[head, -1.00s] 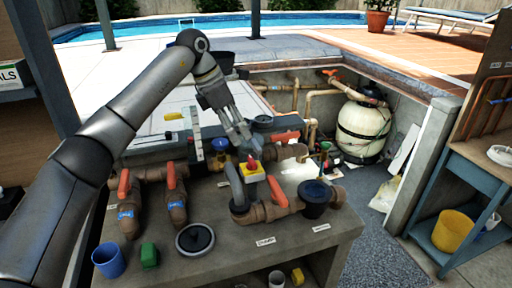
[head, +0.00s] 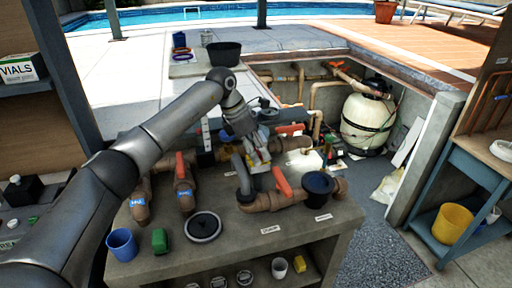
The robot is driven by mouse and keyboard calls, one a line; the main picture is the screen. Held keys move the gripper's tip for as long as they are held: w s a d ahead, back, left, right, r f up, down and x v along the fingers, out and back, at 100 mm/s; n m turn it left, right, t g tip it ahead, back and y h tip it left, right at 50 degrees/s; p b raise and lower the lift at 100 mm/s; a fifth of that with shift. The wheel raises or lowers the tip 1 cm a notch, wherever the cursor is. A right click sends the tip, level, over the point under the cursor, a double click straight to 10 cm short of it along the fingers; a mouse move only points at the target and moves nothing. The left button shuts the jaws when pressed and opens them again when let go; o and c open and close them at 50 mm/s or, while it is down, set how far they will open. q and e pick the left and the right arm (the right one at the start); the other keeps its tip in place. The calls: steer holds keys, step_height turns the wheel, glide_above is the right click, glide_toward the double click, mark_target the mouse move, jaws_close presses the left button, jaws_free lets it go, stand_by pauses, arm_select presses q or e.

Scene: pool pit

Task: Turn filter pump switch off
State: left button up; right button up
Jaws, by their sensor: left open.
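The filter pump switch appears to be the small yellow box with a red knob (head: 265,156) on the bench, among the brown pipes. It is mostly hidden behind my left gripper (head: 257,158). The left gripper is open, pointing down with its fingers at the switch; I cannot tell whether they touch the knob. My right gripper is not in view.
Brown pipes with orange-red valve handles (head: 282,182) stand close around the switch. A cream filter tank (head: 367,124) stands behind.

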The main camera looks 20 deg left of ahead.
arm_select(q)
steer(key=shift+c, duration=0.6)
steer(key=c, duration=0.9)
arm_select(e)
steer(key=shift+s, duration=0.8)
